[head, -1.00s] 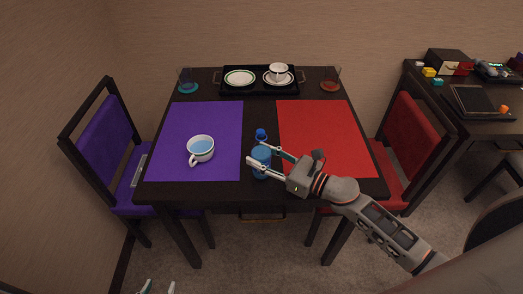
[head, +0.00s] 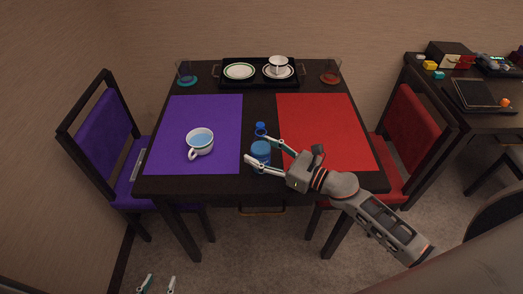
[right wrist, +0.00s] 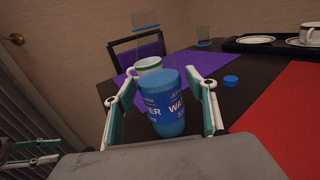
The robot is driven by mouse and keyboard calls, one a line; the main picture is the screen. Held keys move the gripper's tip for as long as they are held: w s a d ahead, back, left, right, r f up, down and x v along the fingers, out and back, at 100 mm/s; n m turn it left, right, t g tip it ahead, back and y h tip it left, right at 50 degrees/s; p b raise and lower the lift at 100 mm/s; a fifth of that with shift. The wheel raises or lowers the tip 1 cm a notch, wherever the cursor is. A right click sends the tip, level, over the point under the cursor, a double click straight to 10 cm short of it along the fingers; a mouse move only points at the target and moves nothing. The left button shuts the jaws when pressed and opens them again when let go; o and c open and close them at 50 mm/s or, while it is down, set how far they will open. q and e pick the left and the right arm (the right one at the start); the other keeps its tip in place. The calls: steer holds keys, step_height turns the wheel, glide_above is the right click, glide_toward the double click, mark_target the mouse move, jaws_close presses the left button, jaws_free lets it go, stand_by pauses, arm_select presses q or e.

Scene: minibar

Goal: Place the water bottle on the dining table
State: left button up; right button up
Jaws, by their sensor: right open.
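The blue water bottle (head: 260,153), with "WATER" on its label, stands upright on the dark dining table (head: 257,184), near its front edge between the two mats. My right gripper (head: 243,149) is open around it, one finger on each side. In the right wrist view the bottle (right wrist: 163,104) is between the spread fingers; I cannot tell whether either touches it. My left gripper (head: 160,284) is open and empty at the bottom left edge of the head view, away from the table.
A small blue cap-like piece (head: 261,129) lies behind the bottle. A cup (head: 200,141) stands on the purple mat (head: 225,112). The red mat (head: 325,120) is bare. A black tray (head: 259,82) with plates and a cup is at the back, with two glasses beside it.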

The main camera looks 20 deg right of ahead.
steer(key=shift+r, duration=0.1)
steer(key=shift+r+p, duration=0.2)
steer(key=shift+p, duration=0.1)
steer(key=b+v, duration=0.1)
steer(key=v, duration=0.4)
steer(key=b+v, duration=0.1)
steer(key=v, duration=0.5)
steer(key=shift+s+d+f+b, duration=0.1)
steer(key=shift+s+f+b, duration=0.05)
steer(key=shift+f+b, duration=0.15)
steer(key=shift+s+d+r, duration=0.15)
steer(key=shift+s, duration=0.1)
